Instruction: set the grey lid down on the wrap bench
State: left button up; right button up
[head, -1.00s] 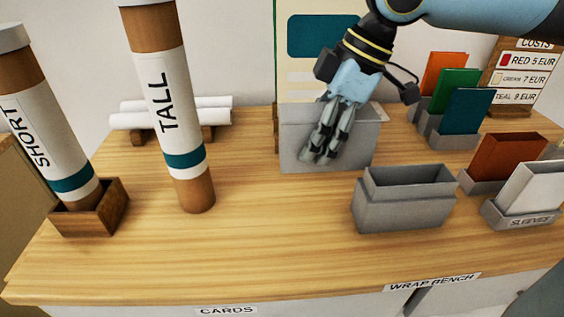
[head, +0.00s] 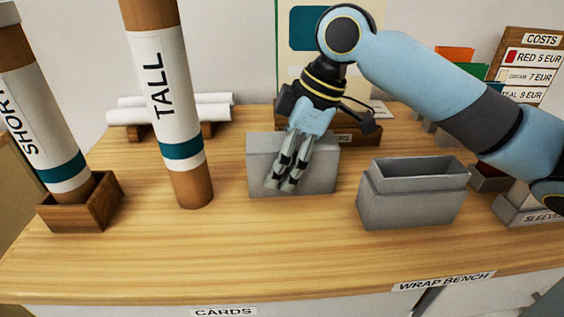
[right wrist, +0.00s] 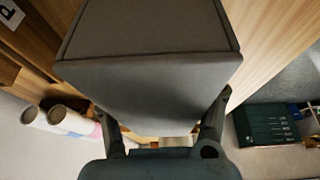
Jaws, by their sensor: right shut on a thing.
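The grey lid (head: 320,172) is a plain box-like shape, upright over the left-middle part of the wooden wrap bench (head: 300,240). My right gripper (head: 281,186) is shut on it, with its fingers in front of the lid's near face. In the right wrist view the lid (right wrist: 150,90) fills the space between the fingers. Its lower edge is close to the bench top; I cannot tell if it touches. The open grey box (head: 415,205) stands to the right, apart from the lid. My left gripper is not in view.
A TALL tube (head: 180,150) stands left of the lid, and a SHORT tube (head: 65,160) leans in a wooden holder (head: 85,215). White rolls (head: 205,100) lie behind. Grey sleeve holders (head: 515,212) are at the right. The bench front is clear.

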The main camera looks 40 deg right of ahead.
jog(key=o, duration=1.2)
jog(key=p+v, duration=0.3)
jog(key=v, duration=0.8)
jog(key=shift+d, duration=0.1)
jog(key=shift+s+d+r+p, duration=0.1)
jog(key=shift+r+p, duration=0.3)
jog(key=shift+r, duration=0.15)
jog(key=shift+f, duration=0.1)
